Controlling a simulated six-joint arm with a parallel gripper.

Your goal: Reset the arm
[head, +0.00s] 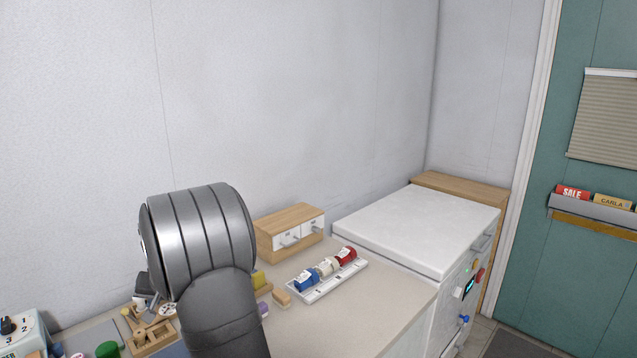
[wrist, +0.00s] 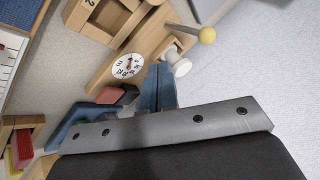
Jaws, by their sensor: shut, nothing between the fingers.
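My gripper (wrist: 157,86) shows in the wrist view as two blue fingers close together beyond a grey bolted plate. It is shut and empty. Just past the fingers is a wooden piece with a round white dial (wrist: 128,67), and a white spool-like knob (wrist: 179,66) is close to their right. I cannot tell whether the fingers touch anything. In the head view my arm rises over the counter (head: 385,300) at lower left, and the gripper itself is hidden there.
Wooden items (head: 152,338) crowd the counter left of my arm, near a control box (head: 22,335). To the right are a small wooden drawer box (head: 283,218), a white tray (head: 322,289) with coloured rolls, and a white lidded appliance (head: 415,228). The wall behind is bare.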

